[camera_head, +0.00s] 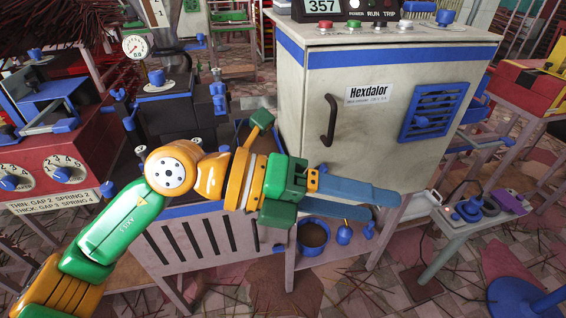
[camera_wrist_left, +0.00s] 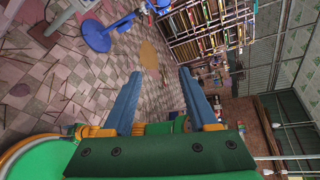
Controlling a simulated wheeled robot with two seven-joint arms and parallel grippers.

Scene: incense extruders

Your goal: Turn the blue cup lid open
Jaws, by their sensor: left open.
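My left gripper (camera_head: 384,205) reaches in from the left in front of the grey cabinet, its two blue fingers apart and pointing right. In the left wrist view the open gripper (camera_wrist_left: 160,73) has nothing between its fingers. A round blue container (camera_head: 313,251) with brown contents is on the low shelf just below the fingers, apart from them. A small blue piece with a yellow stick (camera_head: 343,235) is right of it. I cannot tell which blue part is the cup lid. My right gripper is not in view.
The grey cabinet (camera_head: 360,105) labelled Hexdalor stands behind my left gripper. A red control box (camera_head: 45,160) with dials is at the left. A small bench (camera_head: 455,222) with blue parts is at the right. The tiled floor at lower right is mostly open, with scattered sticks.

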